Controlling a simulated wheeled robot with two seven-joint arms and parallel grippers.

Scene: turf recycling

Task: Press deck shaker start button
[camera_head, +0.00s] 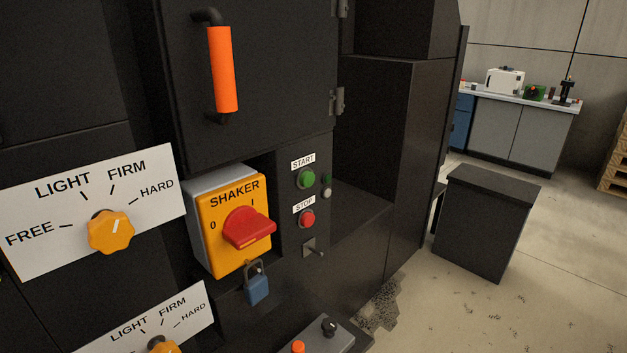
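The green START button (306,178) is on a dark panel in the middle of the head view, under a white START label (303,161). The red STOP button (307,219) is just below it, under its own label. To the left is a yellow SHAKER switch box (219,205) with a red rotary handle (249,229). A blue padlock (257,284) hangs at the bottom of the box. Neither of my grippers is in view.
A black door with an orange handle (222,69) is above the panel. Yellow knobs (111,232) on white dial plates are at left. A toggle lever (315,250) is below STOP. A dark cabinet (486,222) stands at right, with open floor around it.

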